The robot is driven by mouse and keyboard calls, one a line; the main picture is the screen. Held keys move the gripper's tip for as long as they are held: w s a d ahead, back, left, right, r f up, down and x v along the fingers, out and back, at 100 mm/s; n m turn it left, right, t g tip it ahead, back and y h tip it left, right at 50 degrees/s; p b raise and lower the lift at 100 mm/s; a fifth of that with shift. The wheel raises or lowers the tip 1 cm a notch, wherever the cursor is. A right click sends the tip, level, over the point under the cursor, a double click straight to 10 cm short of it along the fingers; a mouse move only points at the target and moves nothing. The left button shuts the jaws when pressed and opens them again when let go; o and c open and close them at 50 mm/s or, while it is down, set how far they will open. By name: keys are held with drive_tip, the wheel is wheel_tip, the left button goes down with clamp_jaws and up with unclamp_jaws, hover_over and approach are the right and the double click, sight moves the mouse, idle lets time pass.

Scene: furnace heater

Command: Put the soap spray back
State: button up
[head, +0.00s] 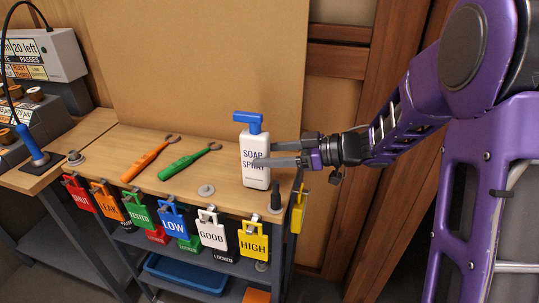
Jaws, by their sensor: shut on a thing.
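The soap spray (254,174) is a white bottle with a blue spray head and black lettering. It stands upright at the right end of the wooden bench (118,198). My gripper (272,162) reaches in from the right and is shut on the bottle at about mid-height. One finger shows across the front of the bottle; the far side of the grip is partly hidden. Whether the bottle's base touches the bench top cannot be told for certain.
An orange tool (147,160) and a green tool (187,162) lie left of the bottle. A small grey disc (206,190) and a dark peg (275,200) are near the front edge. Coloured tags, such as the yellow HIGH tag (253,243), hang along that edge. A tall board stands behind.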

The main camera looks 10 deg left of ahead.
drive_tip(key=shift+f, duration=0.1)
drive_tip(key=o, duration=0.7)
drive_tip(key=shift+r, duration=0.2)
drive_tip(key=p+v, duration=0.1)
drive_tip(key=v, duration=1.1)
drive_tip(key=shift+p, duration=0.4)
drive_tip(key=shift+w, duration=0.1)
